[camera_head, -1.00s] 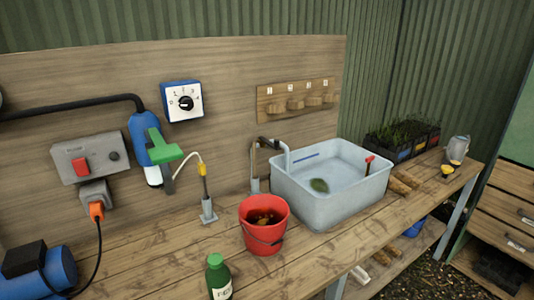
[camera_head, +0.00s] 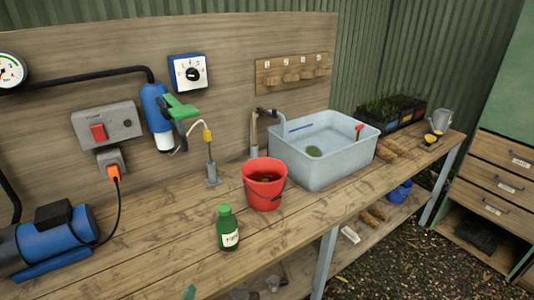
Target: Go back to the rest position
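Neither of my grippers shows in the head view, and no arm of mine can be made out. In front of me is a wooden workbench (camera_head: 150,250). A red bucket (camera_head: 265,190) with dark contents stands upright on it. A green bottle (camera_head: 227,230) with a white label stands upright to the left of the bucket, nearer the front. A grey-white basin (camera_head: 325,168) stands behind and to the right of the bucket, with a green clump and a red-handled thing inside. A small green tip (camera_head: 188,292) shows at the bottom edge; I cannot tell what it is.
A blue filter with a green lever (camera_head: 180,108) hangs on the back board. Seedling trays (camera_head: 395,112) are at the far right. The bench's front left is mostly clear.

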